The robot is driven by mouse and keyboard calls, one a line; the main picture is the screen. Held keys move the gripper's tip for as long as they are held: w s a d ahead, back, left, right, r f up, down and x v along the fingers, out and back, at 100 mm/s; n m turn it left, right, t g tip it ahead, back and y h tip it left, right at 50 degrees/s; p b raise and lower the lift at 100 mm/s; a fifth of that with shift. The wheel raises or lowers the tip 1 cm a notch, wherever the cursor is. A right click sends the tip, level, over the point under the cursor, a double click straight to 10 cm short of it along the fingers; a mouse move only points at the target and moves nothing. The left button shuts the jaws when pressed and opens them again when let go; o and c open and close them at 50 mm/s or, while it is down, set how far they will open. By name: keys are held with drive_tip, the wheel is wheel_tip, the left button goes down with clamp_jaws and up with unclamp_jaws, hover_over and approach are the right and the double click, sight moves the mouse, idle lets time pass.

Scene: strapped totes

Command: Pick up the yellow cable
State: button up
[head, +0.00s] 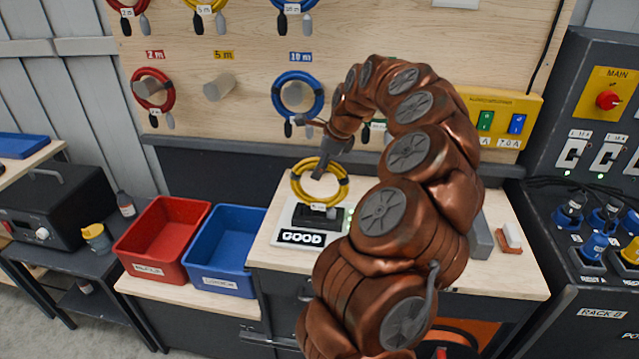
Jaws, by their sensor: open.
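A yellow cable (297,187), coiled in a ring with dark bands, stands about upright at a black holder (320,217) on the wooden bench. A white board with a "GOOD" label (302,237) lies under the holder. My gripper (318,172) is at the upper part of the coil, its dark fingers pointing down and overlapping it in the picture. The jaws are open; I cannot tell whether a finger touches the cable. Another yellow cable (205,6) hangs at the top of the pegboard, partly cut off by the frame.
Red and blue cables (297,74) hang on the pegboard; the peg (218,88) below "5 m" is empty. A red bin (168,222) and a blue bin (236,228) stand left of the bench. A control rack (570,110) stands right.

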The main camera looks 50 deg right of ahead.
clamp_jaws()
idle(0.5)
idle(0.3)
